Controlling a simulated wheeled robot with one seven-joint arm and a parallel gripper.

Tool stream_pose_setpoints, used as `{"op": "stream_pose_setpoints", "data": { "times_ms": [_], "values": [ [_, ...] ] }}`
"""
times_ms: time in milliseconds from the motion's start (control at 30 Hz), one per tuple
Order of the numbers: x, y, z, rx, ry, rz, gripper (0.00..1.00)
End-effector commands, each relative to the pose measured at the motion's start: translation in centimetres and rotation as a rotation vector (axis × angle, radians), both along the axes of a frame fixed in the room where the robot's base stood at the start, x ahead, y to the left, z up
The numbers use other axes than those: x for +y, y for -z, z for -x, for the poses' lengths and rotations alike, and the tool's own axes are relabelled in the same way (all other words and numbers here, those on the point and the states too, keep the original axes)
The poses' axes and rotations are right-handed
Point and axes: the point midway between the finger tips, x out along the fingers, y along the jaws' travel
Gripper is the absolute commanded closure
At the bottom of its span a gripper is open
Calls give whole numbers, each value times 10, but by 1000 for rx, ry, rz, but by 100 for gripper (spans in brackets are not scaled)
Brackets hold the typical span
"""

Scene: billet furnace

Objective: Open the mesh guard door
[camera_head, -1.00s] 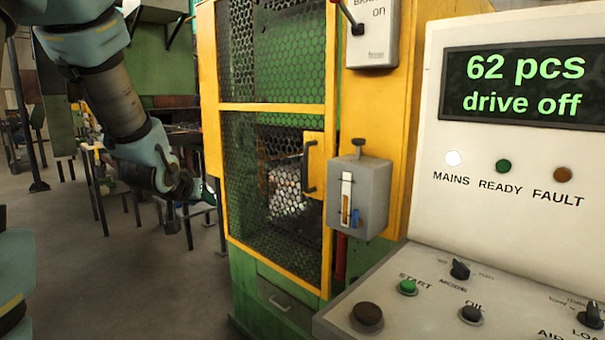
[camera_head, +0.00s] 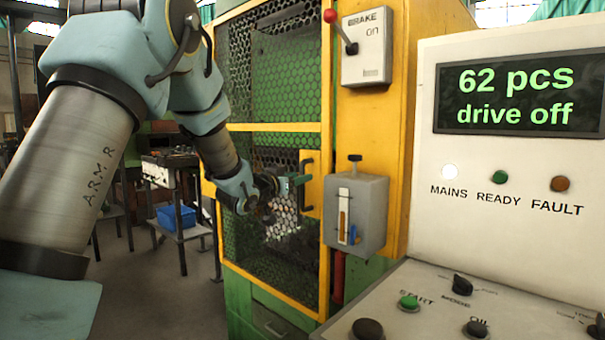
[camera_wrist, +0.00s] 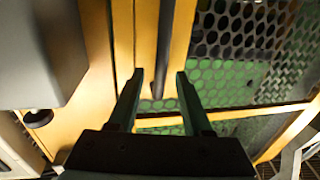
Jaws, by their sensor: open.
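The mesh guard door (camera_head: 270,127) has a yellow frame with dark mesh and looks shut. Its dark upright bar handle (camera_head: 308,185) is on a yellow plate at the door's right side. My gripper (camera_head: 299,180) is in front of the door, just left of the handle in the head view. In the wrist view my gripper (camera_wrist: 160,73) is open, and the handle (camera_wrist: 163,50) shows between its two fingers, with a gap on each side. I cannot tell how deep the handle sits between them.
A grey box with a gauge (camera_head: 357,213) juts out right of the handle; it also shows close by in the wrist view (camera_wrist: 45,45). A brake switch box (camera_head: 366,48) with a red-knobbed lever is above. The control console (camera_head: 500,235) stands at right. Open floor lies at left.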

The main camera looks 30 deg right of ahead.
Motion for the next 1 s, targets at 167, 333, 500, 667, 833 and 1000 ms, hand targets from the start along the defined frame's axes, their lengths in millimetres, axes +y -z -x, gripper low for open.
{"op": "stream_pose_setpoints", "data": {
  "times_ms": [167, 333, 500, 667, 833, 1000],
  "values": [
    [-18, -1, -10, 0, 0, -1, 50],
    [-23, 0, -13, 1, -1, 0, 50],
    [-23, 0, -13, 1, -1, 0, 50],
    [-23, 0, -13, 1, -1, 0, 63],
    [-23, 0, -13, 1, -1, 0, 82],
    [-23, 0, -13, 1, -1, 0, 100]
  ]
}}
